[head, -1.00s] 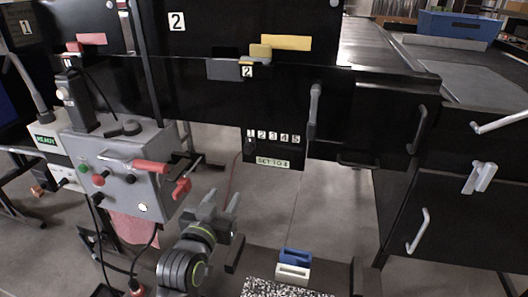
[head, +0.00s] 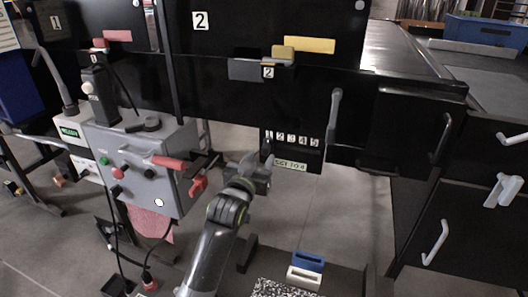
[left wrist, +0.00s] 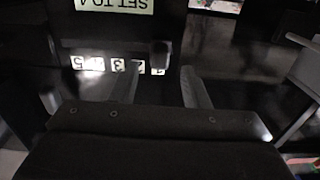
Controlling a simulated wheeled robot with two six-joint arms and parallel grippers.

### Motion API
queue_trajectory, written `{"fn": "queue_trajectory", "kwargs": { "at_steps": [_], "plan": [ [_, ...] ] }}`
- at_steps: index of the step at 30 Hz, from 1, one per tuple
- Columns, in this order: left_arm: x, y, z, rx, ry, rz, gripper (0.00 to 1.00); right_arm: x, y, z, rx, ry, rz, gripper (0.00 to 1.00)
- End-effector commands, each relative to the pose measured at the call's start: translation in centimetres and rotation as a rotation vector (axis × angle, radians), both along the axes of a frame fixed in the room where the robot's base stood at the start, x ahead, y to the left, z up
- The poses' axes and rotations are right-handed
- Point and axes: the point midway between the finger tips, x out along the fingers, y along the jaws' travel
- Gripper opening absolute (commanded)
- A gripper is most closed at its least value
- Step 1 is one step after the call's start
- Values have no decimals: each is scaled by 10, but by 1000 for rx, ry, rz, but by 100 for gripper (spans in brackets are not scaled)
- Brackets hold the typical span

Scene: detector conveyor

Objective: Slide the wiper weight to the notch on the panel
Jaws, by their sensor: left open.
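The black panel (head: 310,160) hangs under the conveyor with a row of number tags 1 to 5 and a label (head: 290,164) reading SET TO 4. The wiper weight (left wrist: 160,54), a small dark block, sits by the 1 end of the row. In the left wrist view the panel appears upside down. My left gripper (head: 264,172) is open, just in front of the panel's lower left side. In the left wrist view its fingers (left wrist: 160,82) stand on either side of the weight's line, with the weight ahead between them; contact cannot be seen. My right gripper is out of view.
A grey control box (head: 145,165) with red handles stands to the left of my arm. A grey lever (head: 334,115) hangs right of the panel. Blue and white blocks (head: 306,268) lie low at the front. Cabinet doors with handles are at the right.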

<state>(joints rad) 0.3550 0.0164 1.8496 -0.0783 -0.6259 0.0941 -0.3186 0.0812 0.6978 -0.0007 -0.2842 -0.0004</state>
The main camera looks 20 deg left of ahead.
Motion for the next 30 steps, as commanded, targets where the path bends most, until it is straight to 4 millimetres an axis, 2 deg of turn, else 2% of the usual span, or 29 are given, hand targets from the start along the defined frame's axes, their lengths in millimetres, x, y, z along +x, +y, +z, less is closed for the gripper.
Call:
{"fn": "queue_trajectory", "kwargs": {
  "at_steps": [3,9,21,23,30],
  "plan": [
    [18,0,1,3,-1,1,42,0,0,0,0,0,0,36],
    [37,-1,0,1,-1,0,42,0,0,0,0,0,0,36],
    [43,-1,0,0,-1,0,42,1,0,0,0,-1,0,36],
    [43,-1,0,0,-1,0,37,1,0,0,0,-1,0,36],
    [42,-1,0,0,-1,0,5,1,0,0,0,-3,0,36]
  ]
}}
